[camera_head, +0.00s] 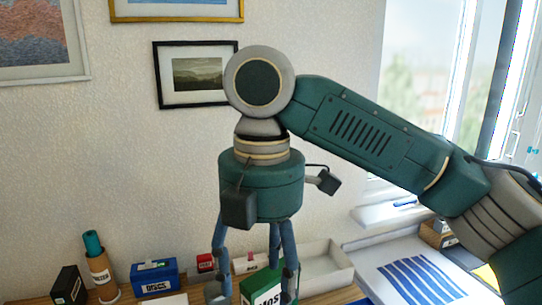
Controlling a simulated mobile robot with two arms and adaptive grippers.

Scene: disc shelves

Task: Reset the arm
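My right arm comes in from the right, and my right gripper (255,280) hangs down at the lower middle. Its blue-grey fingers are spread apart. A green box (262,289) with white lettering, partly cut off by the bottom edge, shows between and behind the fingers. The left finger stands clear of the box; the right fingers overlap it in the picture, and I cannot tell whether they touch it. My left gripper is not in view.
On the wooden surface stand a black box (69,286), a cardboard tube (102,275) with a teal top, a blue box (154,278) and a small red box (206,263). A white tray (325,268) lies behind the gripper. A blue-striped sheet (420,280) lies right, by the window.

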